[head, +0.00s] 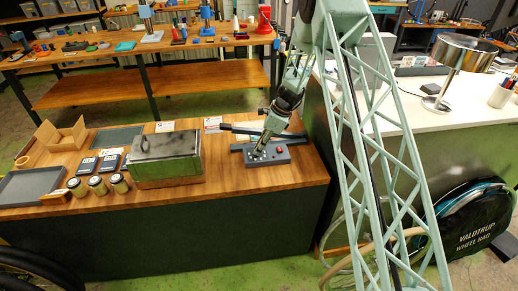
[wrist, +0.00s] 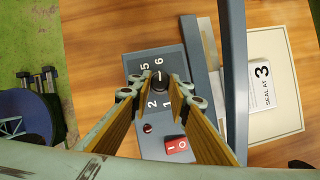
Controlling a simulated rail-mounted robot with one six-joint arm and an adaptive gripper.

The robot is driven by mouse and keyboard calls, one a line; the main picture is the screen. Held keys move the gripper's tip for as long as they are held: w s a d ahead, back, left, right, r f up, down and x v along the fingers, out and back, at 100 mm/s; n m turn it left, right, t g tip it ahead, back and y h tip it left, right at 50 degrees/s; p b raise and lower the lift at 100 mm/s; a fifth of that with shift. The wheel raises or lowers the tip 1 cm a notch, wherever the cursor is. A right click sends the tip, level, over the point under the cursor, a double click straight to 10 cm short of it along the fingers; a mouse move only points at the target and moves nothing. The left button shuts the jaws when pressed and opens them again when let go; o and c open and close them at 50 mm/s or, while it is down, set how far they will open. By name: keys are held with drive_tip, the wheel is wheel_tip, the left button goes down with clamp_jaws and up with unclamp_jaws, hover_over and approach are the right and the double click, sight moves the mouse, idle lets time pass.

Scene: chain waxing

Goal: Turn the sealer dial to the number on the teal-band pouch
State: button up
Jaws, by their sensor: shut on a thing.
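The grey sealer (head: 277,153) stands at the right end of the wooden bench; its panel (wrist: 149,58) fills the middle of the wrist view. My gripper (wrist: 156,84) points down at the panel and is shut on the dark dial (wrist: 158,77). The numbers 5, 6, 2 and 1 show around the dial; the others are hidden by the fingers, and I cannot tell the dial's setting. A pale flat pouch (wrist: 285,118) lies beside the sealer, with a white card (wrist: 262,84) reading "SEAL AT 3". I cannot make out a teal band on it.
A red rocker switch (wrist: 177,146) sits on the panel near the right finger. The sealer's long blue-grey bar (wrist: 235,60) runs between panel and pouch. A metal lidded box (head: 166,160), several jars (head: 98,185) and a grey tray (head: 30,186) stand left of the sealer.

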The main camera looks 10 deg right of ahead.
drive_tip(key=n, duration=0.1)
drive_tip(key=n+g, duration=0.1)
drive_tip(key=n, duration=0.1)
drive_tip(key=n+g, duration=0.1)
drive_tip(key=n, duration=0.1)
drive_tip(key=shift+w, duration=0.25)
drive_tip(key=n+g, duration=0.1)
drive_tip(key=n, duration=0.2)
drive_tip(key=n+g, duration=0.1)
drive_tip(key=n, duration=0.2)
drive_tip(key=shift+w+a+f+n+b, duration=0.1)
drive_tip(key=shift+w+n+b, duration=0.1)
drive_tip(key=shift+n+b, duration=0.15)
drive_tip(key=n+h, duration=0.1)
drive_tip(key=n, duration=0.1)
drive_tip(key=n+g+h+b, duration=0.1)
drive_tip(key=n, duration=0.2)
drive_tip(key=shift+w+a+g, duration=0.15)
drive_tip(key=shift+g, duration=0.15)
drive_tip(key=n+h, duration=0.1)
drive_tip(key=n, duration=0.2)
drive_tip(key=n+h, duration=0.1)
drive_tip(key=n, duration=0.2)
drive_tip(key=shift+a+n+g+b, duration=0.2)
drive_tip(key=shift+n+g+b, duration=0.1)
drive_tip(key=shift+n, duration=0.05)
drive_tip(key=o, duration=0.9)
drive_tip(key=shift+c, duration=0.2)
